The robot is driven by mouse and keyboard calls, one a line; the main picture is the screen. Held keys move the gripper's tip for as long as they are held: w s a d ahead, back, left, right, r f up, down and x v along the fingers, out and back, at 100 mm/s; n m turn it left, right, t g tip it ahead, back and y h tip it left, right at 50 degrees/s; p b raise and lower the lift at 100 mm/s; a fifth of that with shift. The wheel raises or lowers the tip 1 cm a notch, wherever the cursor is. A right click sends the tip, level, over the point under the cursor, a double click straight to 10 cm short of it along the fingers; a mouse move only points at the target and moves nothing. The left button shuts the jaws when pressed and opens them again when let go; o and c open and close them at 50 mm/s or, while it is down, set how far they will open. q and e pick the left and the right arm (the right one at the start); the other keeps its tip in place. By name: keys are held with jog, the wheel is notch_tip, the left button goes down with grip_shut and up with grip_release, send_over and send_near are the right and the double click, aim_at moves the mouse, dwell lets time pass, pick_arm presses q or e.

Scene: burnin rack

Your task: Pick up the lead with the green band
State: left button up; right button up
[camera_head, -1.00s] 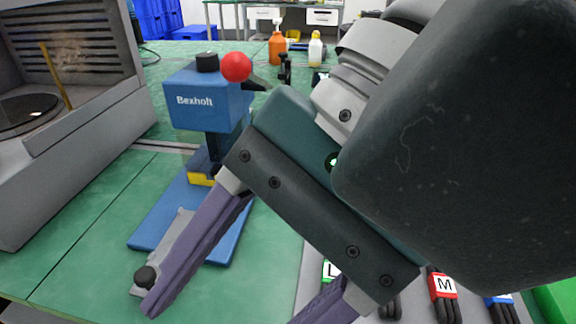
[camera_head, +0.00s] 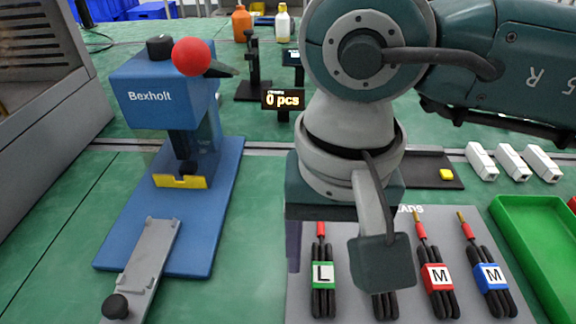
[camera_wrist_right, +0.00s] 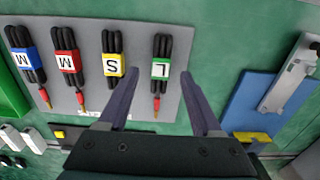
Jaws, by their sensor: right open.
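The lead with the green band (camera_head: 322,275) is a black bundle marked L with a red tip, lying on the grey leads board (camera_head: 300,303). It also shows in the right wrist view (camera_wrist_right: 161,69), framed between the two fingers. My right gripper (camera_wrist_right: 156,84) is open and empty, its purple fingers on either side of that lead in the picture. I cannot tell its height above it. In the head view only one purple finger (camera_head: 293,246) shows, left of the lead; the arm hides the other. My left gripper is not in view.
Leads with yellow (camera_wrist_right: 112,65), red (camera_head: 437,278) and blue (camera_head: 492,276) bands lie beside it. A blue Bexholt press (camera_head: 165,95) stands to the left. A green tray (camera_head: 535,240) and white blocks (camera_head: 512,161) are at the right.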

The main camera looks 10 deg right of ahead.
notch_tip(320, 180, down, 2)
jog(key=shift+f, duration=0.1)
grip_shut()
dwell(0.5)
